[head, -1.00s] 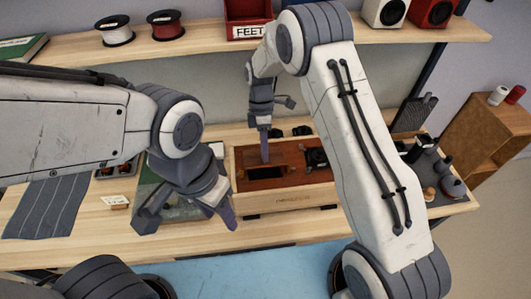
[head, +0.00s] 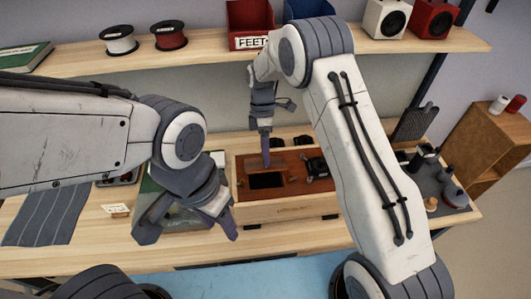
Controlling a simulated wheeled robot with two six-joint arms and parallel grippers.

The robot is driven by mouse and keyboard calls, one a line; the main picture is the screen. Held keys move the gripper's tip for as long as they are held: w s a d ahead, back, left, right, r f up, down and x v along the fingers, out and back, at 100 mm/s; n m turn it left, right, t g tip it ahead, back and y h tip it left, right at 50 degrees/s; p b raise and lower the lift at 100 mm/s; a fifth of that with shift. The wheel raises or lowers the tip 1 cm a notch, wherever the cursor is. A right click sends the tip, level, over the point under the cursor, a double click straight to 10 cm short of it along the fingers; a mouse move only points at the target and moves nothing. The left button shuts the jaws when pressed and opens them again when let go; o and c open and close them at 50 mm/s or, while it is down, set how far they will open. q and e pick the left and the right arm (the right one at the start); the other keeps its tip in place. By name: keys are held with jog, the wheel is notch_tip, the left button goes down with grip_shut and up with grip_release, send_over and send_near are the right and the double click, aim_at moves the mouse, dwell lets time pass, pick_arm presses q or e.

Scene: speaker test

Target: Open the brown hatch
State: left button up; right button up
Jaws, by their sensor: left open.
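A light wooden box (head: 288,210) stands on the workbench with a reddish-brown top panel (head: 244,183). A dark rectangular opening (head: 267,180) shows in that panel. I cannot make out a separate hatch lid. My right gripper (head: 266,158) points down, its visible fingertip at the rear edge of the opening; I cannot tell whether it touches. Its jaw state is unclear from this side. My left gripper (head: 190,237) is open and empty, left of the box, in front of a green board or book (head: 160,185) that it partly hides.
A black fitting (head: 316,167) sits on the box's right part. A dark tray (head: 462,198) with several small items lies at the bench's right end, a grey striped cloth (head: 50,218) at the left. A shelf (head: 205,50) with spools, bins and speakers runs behind.

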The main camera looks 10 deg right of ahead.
jog(key=shift+s, duration=0.15)
dwell(0.5)
jog(key=shift+r, duration=0.15)
jog(key=shift+w+r, duration=0.2)
jog(key=shift+r, duration=0.05)
jog(key=b+v, duration=0.3)
jog(key=v, duration=0.6)
jog(key=shift+r, duration=0.35)
jog(key=shift+w, duration=0.1)
